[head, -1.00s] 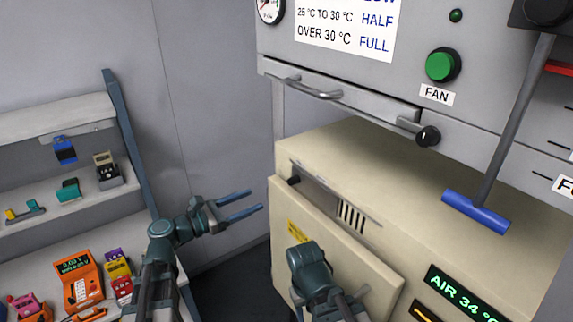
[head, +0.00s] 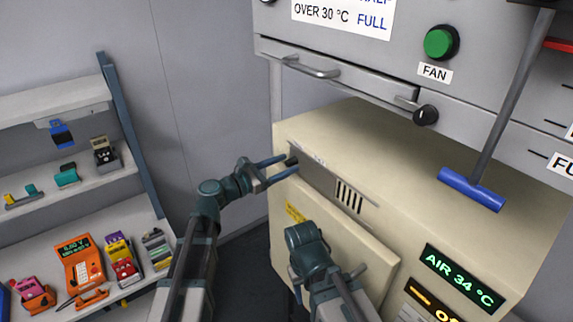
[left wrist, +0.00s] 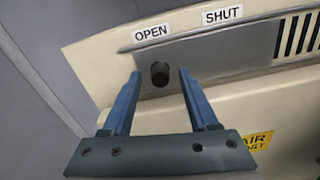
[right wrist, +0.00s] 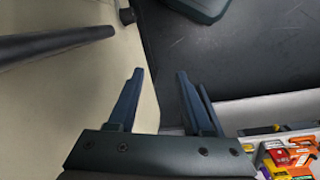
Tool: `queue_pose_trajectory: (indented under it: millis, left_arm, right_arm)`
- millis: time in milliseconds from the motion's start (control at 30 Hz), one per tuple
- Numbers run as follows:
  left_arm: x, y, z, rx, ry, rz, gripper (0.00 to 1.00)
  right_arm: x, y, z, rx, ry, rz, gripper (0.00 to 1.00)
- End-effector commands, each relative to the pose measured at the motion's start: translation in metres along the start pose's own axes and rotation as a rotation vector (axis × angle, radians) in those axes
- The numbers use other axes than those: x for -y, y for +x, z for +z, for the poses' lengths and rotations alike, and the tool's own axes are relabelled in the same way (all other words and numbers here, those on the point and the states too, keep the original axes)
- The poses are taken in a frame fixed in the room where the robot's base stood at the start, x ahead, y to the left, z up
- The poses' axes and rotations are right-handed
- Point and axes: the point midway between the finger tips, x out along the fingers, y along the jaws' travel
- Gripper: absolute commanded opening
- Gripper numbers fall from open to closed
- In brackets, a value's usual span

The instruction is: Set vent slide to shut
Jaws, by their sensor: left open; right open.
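The vent slide is a grey metal plate (head: 318,178) on the cream cabinet's upper front, with a short black knob (left wrist: 159,73) at its left end. In the left wrist view the knob sits below the OPEN label (left wrist: 151,33), with the SHUT label (left wrist: 222,16) to its right. My left gripper (head: 283,168) is open at the knob. Its fingers lie one on each side of the knob with gaps left. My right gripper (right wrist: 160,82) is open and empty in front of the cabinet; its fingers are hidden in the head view.
Vent slots (head: 349,196) show right of the plate. A cream door panel (head: 350,250) stands out below it. Shelves with small devices (head: 80,262) stand at left.

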Motion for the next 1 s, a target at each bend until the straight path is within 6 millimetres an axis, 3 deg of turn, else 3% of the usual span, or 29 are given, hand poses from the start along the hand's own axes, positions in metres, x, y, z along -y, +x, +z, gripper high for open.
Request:
queue_pose_trajectory:
  millis: [467, 800, 1000]
  left_arm:
    - [0.0001, 0.0102, 0.0, 0.0, 0.0, 0.0, 0.58]
    - [0.0001, 0.01, 0.0, 0.0, 0.0, 0.0, 0.0]
    - [0.0, 0.01, 0.0, 0.0, 0.0, 0.0, 0.0]
  right_arm:
    - [0.0, 0.0, 0.0, 0.0, 0.0, 0.0, 0.5]
    - [0.0, 0.0, 0.0, 0.0, 0.0, 0.0, 0.5]
    - [0.0, 0.0, 0.0, 0.0, 0.0, 0.0, 0.5]
